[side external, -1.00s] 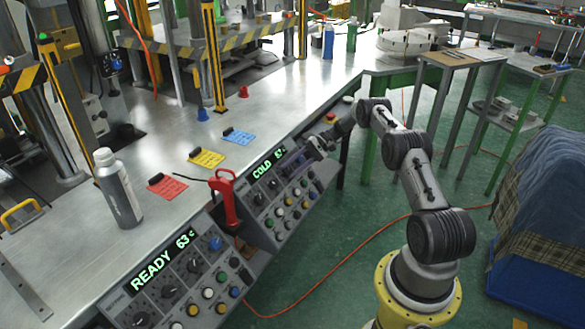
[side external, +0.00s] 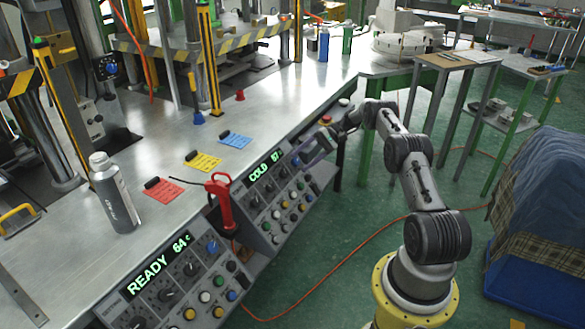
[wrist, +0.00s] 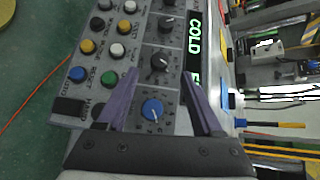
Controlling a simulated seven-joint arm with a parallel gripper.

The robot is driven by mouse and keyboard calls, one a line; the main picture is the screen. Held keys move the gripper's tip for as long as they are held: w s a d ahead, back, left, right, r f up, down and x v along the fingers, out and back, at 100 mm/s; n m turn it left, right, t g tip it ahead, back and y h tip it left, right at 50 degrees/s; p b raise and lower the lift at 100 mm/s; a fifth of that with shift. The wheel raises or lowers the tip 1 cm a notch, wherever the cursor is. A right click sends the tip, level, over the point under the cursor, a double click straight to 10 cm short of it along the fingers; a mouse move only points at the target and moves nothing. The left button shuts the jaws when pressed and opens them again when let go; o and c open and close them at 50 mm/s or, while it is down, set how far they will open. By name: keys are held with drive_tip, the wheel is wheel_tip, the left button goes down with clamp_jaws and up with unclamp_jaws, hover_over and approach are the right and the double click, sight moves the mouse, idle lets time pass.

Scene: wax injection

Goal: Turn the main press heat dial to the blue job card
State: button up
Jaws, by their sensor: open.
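My gripper (side external: 310,153) has purple fingers and is open and empty. It hangs at the upper right end of the control panel with the green COLD display (side external: 263,167). In the wrist view the open gripper (wrist: 160,76) has a blue dial (wrist: 152,109) between its fingers; contact cannot be told. Black dials (wrist: 160,63) lie beyond it on the same panel. The nearer panel shows READY 64 (side external: 158,267) and has its own blue dial (side external: 212,247). The blue job card (side external: 235,139) lies flat on the bench behind the COLD panel. No main press label is readable.
A yellow card (side external: 203,162) and a red card (side external: 163,191) lie along the bench edge. A red handle (side external: 221,200) stands up between the panels. A grey bottle (side external: 113,195) stands on the bench. Several coloured buttons (wrist: 106,50) sit beside the dials. Open floor lies right of the panels.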

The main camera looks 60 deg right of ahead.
drive_tip(key=v, duration=0.7)
drive_tip(key=shift+s+d, duration=0.15)
drive_tip(key=shift+r, duration=0.1)
